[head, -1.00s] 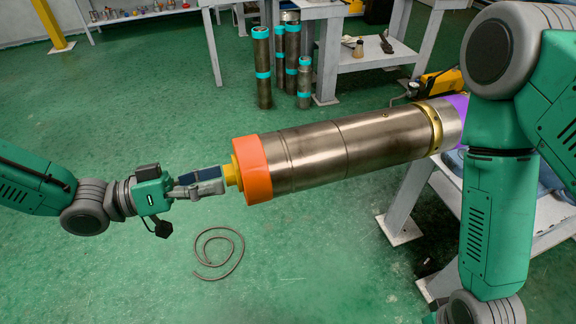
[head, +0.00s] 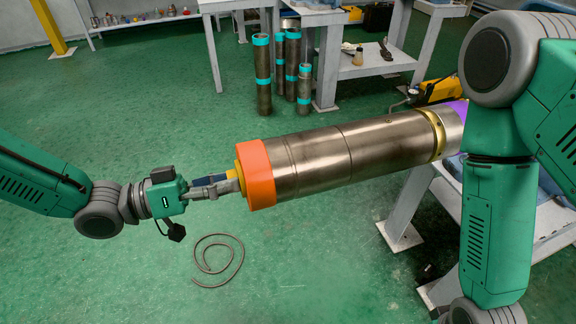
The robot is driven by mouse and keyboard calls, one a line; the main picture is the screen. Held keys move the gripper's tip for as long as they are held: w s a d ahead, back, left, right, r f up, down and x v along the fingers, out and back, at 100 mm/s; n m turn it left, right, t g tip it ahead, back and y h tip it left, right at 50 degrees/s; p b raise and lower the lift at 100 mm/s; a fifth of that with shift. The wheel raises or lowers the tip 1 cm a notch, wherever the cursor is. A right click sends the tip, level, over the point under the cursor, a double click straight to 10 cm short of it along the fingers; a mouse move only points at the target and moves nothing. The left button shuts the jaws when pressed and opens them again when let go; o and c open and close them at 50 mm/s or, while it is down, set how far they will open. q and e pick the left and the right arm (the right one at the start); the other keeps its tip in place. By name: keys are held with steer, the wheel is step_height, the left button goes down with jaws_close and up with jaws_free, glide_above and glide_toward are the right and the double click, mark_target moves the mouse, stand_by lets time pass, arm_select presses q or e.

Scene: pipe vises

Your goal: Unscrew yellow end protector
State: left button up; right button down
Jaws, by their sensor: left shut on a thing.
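A large metal pipe (head: 345,155) lies roughly level in the middle of the head view, with an orange ring (head: 257,174) around its left end. The yellow end protector (head: 237,172) shows as a small part at the left of that ring, partly hidden by my fingers. My left gripper (head: 226,184) comes in from the left and is shut on the yellow end protector at the pipe's end. My right arm stands at the right; its gripper is outside the view.
A yellow collar (head: 433,134) rings the pipe's right part, above a grey-legged table (head: 402,208). A coiled cable (head: 218,260) lies on the green floor. Several upright pipes (head: 291,62) stand behind, beside a workbench (head: 365,66). Floor at lower left is clear.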

arm_select(q)
steer(key=n+p, duration=0.3)
steer(key=n, duration=0.4)
steer(key=n+p, duration=0.3)
steer(key=n, duration=0.4)
steer(key=shift+w+a+r, duration=0.1)
steer(key=shift+w, duration=0.05)
